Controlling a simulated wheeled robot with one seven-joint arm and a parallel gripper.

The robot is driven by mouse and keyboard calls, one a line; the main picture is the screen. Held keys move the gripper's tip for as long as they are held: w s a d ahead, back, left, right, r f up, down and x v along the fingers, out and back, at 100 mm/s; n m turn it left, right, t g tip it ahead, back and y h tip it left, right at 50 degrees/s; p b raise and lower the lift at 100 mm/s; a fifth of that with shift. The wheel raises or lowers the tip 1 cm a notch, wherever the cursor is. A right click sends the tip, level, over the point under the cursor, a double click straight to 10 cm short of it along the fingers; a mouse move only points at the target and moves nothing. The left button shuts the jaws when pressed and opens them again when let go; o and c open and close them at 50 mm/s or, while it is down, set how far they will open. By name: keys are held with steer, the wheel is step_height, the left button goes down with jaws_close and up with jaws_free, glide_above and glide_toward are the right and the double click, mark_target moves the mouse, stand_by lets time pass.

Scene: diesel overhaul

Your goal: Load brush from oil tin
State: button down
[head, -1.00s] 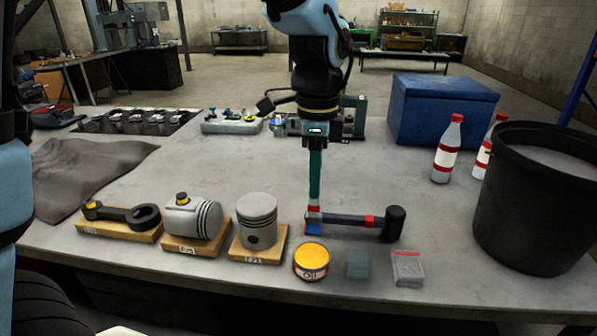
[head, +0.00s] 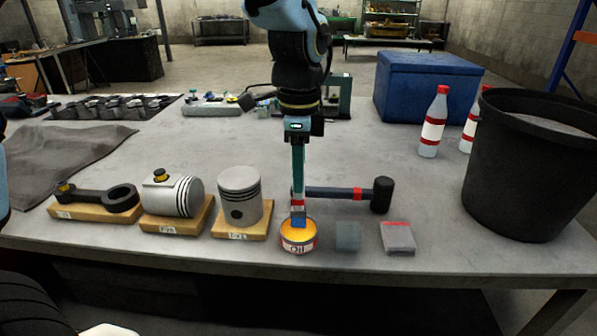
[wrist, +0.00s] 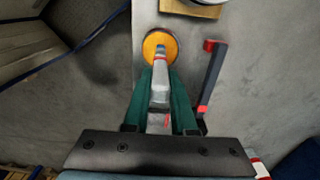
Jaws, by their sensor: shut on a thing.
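The oil tin (head: 299,247), a short round can labelled "Oil" with a yellow-orange top, stands near the table's front edge. My gripper (head: 298,196) points straight down above it, its green fingers shut on the brush (head: 299,220). The brush has a blue lower end and a red-and-white band. Its blue end overlaps the orange opening of the tin; I cannot tell how deep it reaches. In the wrist view the brush (wrist: 160,88) lies between the fingers, with its tip over the orange oil tin (wrist: 157,38).
A hammer (head: 337,193) lies just behind the tin. A piston (head: 240,195) on a wooden block stands to the left. A grey-green block (head: 348,236) and a grey box (head: 397,238) sit to the right. A black bucket (head: 522,170) stands far right.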

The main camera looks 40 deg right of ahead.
steer(key=shift+f, duration=0.55)
stand_by(1.9)
steer(key=shift+r, duration=0.1)
step_height(320, 180, up, 7)
steer(key=p, duration=0.6)
stand_by(0.3)
